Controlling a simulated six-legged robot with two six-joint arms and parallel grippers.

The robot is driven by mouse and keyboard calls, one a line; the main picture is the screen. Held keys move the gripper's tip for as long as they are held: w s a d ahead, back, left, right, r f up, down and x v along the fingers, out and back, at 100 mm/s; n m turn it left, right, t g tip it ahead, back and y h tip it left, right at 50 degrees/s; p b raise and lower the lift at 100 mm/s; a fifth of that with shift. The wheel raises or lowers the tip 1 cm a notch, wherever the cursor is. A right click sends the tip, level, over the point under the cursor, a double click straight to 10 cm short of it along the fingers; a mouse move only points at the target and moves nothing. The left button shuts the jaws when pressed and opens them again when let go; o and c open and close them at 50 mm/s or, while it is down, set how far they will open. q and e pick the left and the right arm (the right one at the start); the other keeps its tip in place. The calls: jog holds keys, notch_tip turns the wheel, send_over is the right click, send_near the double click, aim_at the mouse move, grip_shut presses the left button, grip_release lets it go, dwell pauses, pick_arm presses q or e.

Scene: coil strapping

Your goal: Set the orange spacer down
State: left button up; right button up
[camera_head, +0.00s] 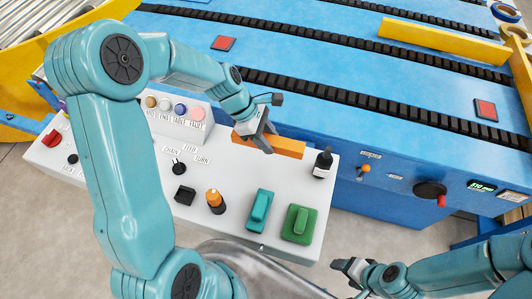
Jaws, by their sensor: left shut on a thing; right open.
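The orange spacer (285,146) is a short bar near the back edge of the white console (237,158). My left gripper (262,139) is shut on it, towards its left part, and the fingers hide some of it. I cannot tell whether the spacer touches the console top or hangs just above it. My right gripper (349,266) is open and empty at the lower right, in front of the console and apart from the spacer.
A teal object (260,208), a green one (299,223) and an orange-topped knob (214,199) stand nearer. The blue conveyor (300,81) lies behind. Some white console surface between them is clear.

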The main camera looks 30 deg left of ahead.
pick_arm(q)
notch_tip(320, 180, down, 4)
jog(key=shift+s+r, duration=0.15)
jog(key=shift+r, duration=0.05)
jog(key=shift+f, duration=0.6)
notch_tip(320, 180, down, 4)
jog(key=shift+a+r, duration=0.1)
jog(key=shift+r, duration=0.1)
jog(key=shift+f, duration=0.1)
jog(key=o, duration=1.2)
jog(key=shift+c, duration=0.2)
